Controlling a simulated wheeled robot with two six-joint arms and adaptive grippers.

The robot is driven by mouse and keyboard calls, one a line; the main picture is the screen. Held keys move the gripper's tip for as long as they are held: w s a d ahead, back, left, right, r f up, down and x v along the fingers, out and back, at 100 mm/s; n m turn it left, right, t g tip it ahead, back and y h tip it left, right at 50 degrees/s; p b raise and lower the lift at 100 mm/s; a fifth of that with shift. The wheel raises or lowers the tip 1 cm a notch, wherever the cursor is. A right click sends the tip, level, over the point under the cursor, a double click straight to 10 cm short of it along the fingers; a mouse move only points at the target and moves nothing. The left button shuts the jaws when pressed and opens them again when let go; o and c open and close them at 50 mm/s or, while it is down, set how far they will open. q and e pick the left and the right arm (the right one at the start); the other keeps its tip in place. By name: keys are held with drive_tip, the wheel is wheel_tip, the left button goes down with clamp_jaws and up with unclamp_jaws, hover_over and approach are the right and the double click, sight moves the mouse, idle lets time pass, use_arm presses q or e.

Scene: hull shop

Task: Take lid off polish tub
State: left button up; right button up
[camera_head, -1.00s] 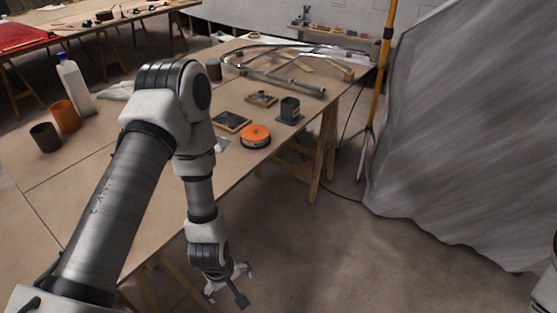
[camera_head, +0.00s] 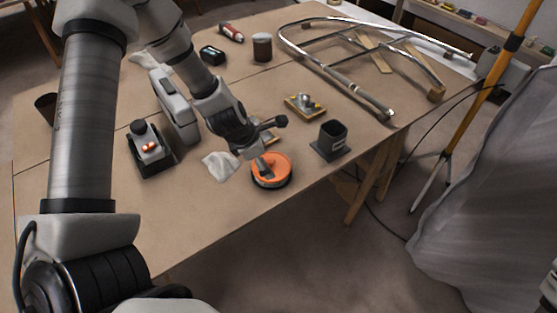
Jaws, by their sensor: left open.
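The polish tub (camera_head: 272,186) is a low, dark round tub standing near the table's front edge. Its orange lid (camera_head: 280,170) is on top of it. My left gripper (camera_head: 268,144) is open above the lid's far left side, with one finger over the lid and the other spread out behind it. I cannot tell whether the lower finger touches the lid. The gripper hides part of the lid. My right gripper is not in view.
A dark square cup (camera_head: 333,138) stands right of the tub. A white cloth (camera_head: 220,165) lies left of it, and a small framed block (camera_head: 305,105) lies behind. A bent metal tube frame (camera_head: 350,85) fills the back right. The table front left of the tub is clear.

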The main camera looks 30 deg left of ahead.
sight(274, 171)
use_arm(q)
wheel_tip(274, 171, down, 3)
drive_tip(key=shift+d+r+b, duration=0.1)
drive_tip(key=shift+d+b, duration=0.05)
drive_tip(key=shift+b, duration=0.85)
drive_tip(key=x, duration=0.1)
drive_tip(key=b+x, duration=0.2)
drive_tip(key=shift+w, duration=0.3)
drive_tip(key=shift+w+f, duration=0.25)
drive_tip(key=shift+s+r, duration=0.2)
drive_tip(key=shift+r, duration=0.1)
drive_tip(key=shift+s, duration=0.1)
drive_tip(key=c, duration=1)
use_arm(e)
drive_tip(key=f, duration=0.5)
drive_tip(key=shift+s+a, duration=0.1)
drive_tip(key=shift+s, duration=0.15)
use_arm(q)
drive_tip(key=shift+o, duration=0.2)
drive_tip(key=shift+r, duration=0.1)
